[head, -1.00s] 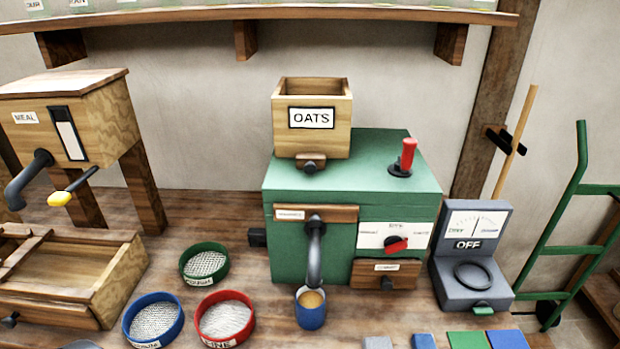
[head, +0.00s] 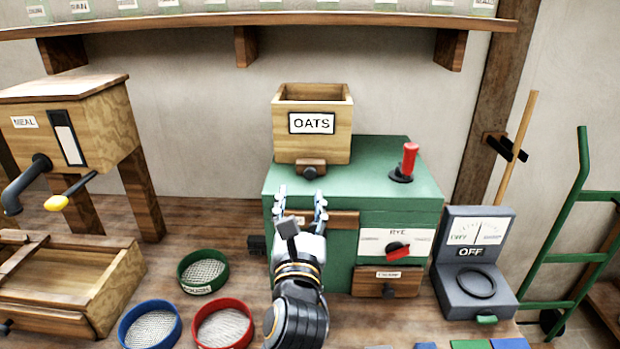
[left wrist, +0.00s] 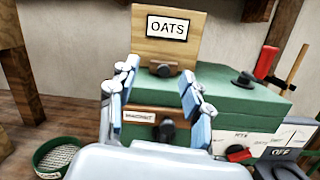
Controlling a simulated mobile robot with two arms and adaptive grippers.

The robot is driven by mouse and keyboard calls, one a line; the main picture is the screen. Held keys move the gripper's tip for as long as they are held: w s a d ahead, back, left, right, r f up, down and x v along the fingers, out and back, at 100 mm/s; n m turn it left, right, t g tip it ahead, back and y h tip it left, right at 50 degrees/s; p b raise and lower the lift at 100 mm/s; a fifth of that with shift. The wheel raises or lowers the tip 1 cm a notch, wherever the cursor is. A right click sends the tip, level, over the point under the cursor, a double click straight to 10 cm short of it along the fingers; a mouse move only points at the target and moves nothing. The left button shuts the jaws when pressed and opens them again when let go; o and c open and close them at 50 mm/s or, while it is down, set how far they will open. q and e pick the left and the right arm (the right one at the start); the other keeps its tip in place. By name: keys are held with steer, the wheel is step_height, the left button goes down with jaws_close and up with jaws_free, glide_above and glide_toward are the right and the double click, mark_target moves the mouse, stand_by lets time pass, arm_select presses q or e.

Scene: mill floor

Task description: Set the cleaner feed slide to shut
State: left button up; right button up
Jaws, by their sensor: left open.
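The green cleaner (head: 425,188) stands on the bench with a wooden hopper (head: 312,95) labelled OATS on top. A small wooden slide with a dark knob (head: 310,170) sits at the hopper's front foot; I take this as the feed slide. It also shows in the left wrist view (left wrist: 176,74). I cannot tell its setting. My left gripper (head: 301,197) is open and empty in front of the cleaner, below the slide and apart from it. In the left wrist view its fingers (left wrist: 159,68) flank the slide's knob.
A red lever (head: 409,160) stands on the cleaner's top right. A red dial knob (head: 397,250) and a small drawer (head: 372,285) are on its front. A grey scale (head: 470,288) reading OFF stands at right. Green, blue and red sieves (head: 203,270) lie at left.

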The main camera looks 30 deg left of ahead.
mark_target(310, 176)
arm_select(q)
steer(key=w+a+f+p, duration=0.1)
steer(key=w+a, duration=0.1)
steer(key=w, duration=0.2)
steer(key=w+a+f+n+g+h+p, duration=0.1)
steer(key=w+a, duration=0.1)
steer(key=w, duration=0.2)
steer(key=w+a+f+g+p, duration=0.1)
steer(key=w+a, duration=0.1)
steer(key=w, duration=0.3)
steer(key=shift+w+a+f+n+h, duration=0.1)
steer(key=shift+a+f+n+h, duration=0.2)
steer(key=shift+a+n, duration=0.1)
steer(key=shift+r, duration=0.1)
jaws_close()
